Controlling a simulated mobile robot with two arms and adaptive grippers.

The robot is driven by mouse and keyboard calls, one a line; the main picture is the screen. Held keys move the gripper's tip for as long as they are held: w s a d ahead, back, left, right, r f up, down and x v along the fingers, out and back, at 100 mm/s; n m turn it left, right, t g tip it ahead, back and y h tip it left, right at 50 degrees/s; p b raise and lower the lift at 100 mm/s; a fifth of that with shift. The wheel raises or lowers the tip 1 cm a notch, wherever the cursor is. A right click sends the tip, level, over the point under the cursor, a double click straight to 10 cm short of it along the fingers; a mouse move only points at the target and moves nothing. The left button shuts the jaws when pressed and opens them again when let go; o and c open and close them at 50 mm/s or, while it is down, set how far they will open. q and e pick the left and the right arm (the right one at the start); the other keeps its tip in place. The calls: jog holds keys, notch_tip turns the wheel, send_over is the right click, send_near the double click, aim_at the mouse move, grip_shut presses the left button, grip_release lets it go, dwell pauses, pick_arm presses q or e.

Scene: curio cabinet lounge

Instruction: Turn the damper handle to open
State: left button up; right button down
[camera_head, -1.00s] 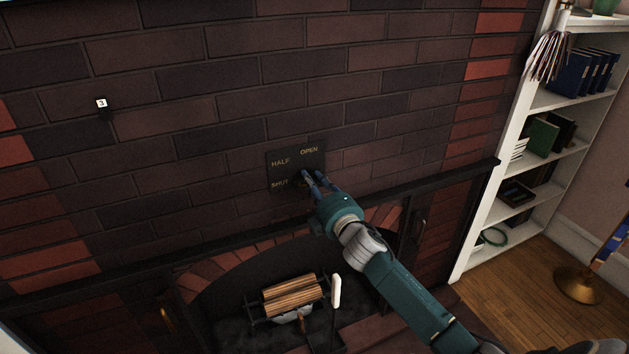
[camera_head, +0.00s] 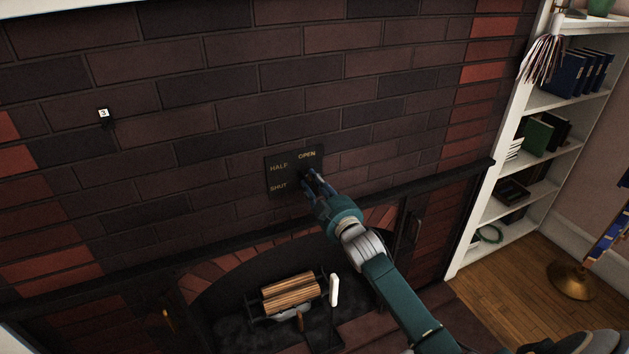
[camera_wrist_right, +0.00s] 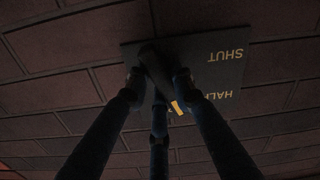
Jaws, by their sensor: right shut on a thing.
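The dark damper plate (camera_head: 278,177) is on the brick wall above the fireplace, with SHUT at lower left, HALF above it and OPEN at upper right. In the right wrist view the plate (camera_wrist_right: 228,73) appears upside down. My right gripper (camera_head: 309,177) is at the plate's right part. In the wrist view its fingers (camera_wrist_right: 158,85) are shut on the dark damper handle (camera_wrist_right: 153,62), which stands slanted between them. A yellow mark shows by the handle's lower end. The fingers partly hide the handle and the OPEN label there. My left gripper is not in view.
Below is the mantel ledge (camera_head: 235,231) and the arched fireplace with a log grate (camera_head: 291,294) and a white-handled tool (camera_head: 334,290). A small tag marked 3 (camera_head: 103,113) is on the wall. A white bookshelf (camera_head: 478,225) stands at right.

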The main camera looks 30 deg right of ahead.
jog(key=shift+d+r+m+p, duration=0.15)
jog(key=shift+r+m+p, duration=0.1)
jog(key=shift+m, duration=0.7)
jog(key=shift+d+r+m+p, duration=0.1)
jog(key=shift+r+m+p, duration=0.1)
jog(key=shift+m, duration=0.75)
jog(key=c, duration=1.5)
grip_release()
jog(key=shift+f, duration=0.25)
jog(key=s, duration=1.2)
jog(key=shift+s+a, duration=0.1)
jog(key=shift+a, duration=0.25)
